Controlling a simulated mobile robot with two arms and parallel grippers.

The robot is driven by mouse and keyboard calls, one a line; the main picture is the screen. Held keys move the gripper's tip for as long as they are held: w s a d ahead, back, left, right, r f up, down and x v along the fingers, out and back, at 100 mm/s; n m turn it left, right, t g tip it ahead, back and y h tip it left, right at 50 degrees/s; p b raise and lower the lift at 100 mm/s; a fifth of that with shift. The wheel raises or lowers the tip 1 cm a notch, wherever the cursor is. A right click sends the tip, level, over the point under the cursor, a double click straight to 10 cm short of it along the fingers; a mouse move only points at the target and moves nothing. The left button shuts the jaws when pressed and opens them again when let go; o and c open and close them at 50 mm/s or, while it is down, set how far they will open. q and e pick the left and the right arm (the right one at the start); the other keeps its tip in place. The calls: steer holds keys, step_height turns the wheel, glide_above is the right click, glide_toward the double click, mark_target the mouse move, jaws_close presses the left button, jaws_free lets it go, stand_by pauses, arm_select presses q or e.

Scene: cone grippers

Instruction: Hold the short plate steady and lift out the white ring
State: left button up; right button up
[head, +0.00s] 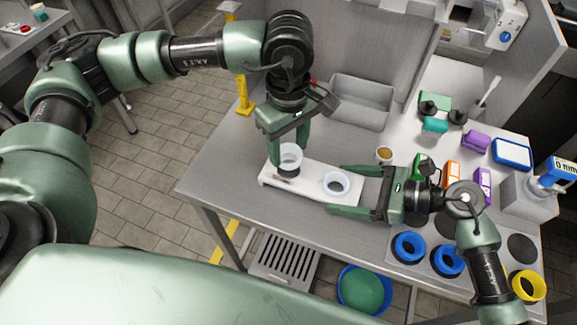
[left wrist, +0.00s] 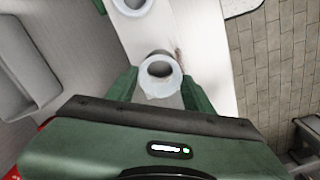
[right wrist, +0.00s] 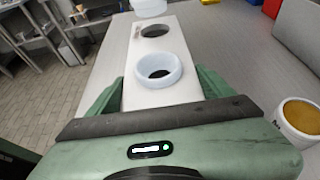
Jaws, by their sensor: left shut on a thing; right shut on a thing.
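The short plate (head: 311,188) is a white board lying on the steel table. My left gripper (head: 288,153) points down and is shut on a white ring (head: 290,154), also seen in the left wrist view (left wrist: 160,88).
A cup (head: 384,155) stands just behind my right gripper. Blue rings (head: 408,247) and a yellow ring (head: 528,286) lie at the front right. A grey bin (head: 358,103) is at the back; coloured boxes (head: 452,172) crowd the right. The table left of the plate is bare.

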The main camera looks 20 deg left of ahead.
steer(key=o, duration=1.6)
